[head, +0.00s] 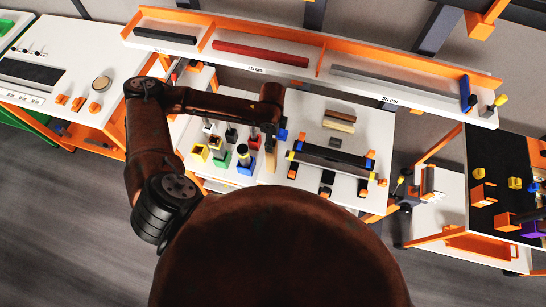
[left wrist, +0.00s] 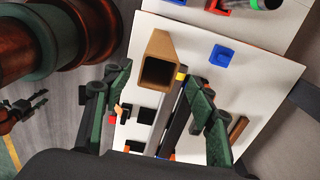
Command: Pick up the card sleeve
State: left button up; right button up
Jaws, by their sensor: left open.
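The card sleeve is the hollow tan square tube (left wrist: 159,45) in the left wrist view, its open end facing the camera. In the head view it shows as a narrow tan upright piece (head: 271,160) on the white table, partly covered by my gripper. My left gripper (left wrist: 156,84) is open, its two green fingers spread to either side of the sleeve in the picture. In the head view the left gripper (head: 268,134) is over the sleeve, mostly hidden by my arm. I cannot tell whether the fingers touch the sleeve.
A long black bar (head: 332,156) lies on holders right of the sleeve. A tan block (head: 339,122) lies farther back. An orange-edged shelf (head: 300,42) runs behind the table.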

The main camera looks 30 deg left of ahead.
aim_at(271, 157)
pick_arm(q)
notch_tip(271, 157, down, 8)
jog(key=p, duration=0.1)
jog(key=shift+s+a, duration=0.2)
pick_arm(e)
jog(key=shift+w+a+r, duration=0.2)
jog(key=shift+w+r, duration=0.4)
jog(key=shift+w, duration=0.25)
pick_arm(q)
jog(key=shift+f, duration=0.1)
jog(key=shift+c, duration=0.2)
grip_shut()
pick_arm(e)
jog(key=shift+s+d, duration=0.1)
jog(key=shift+d, duration=0.05)
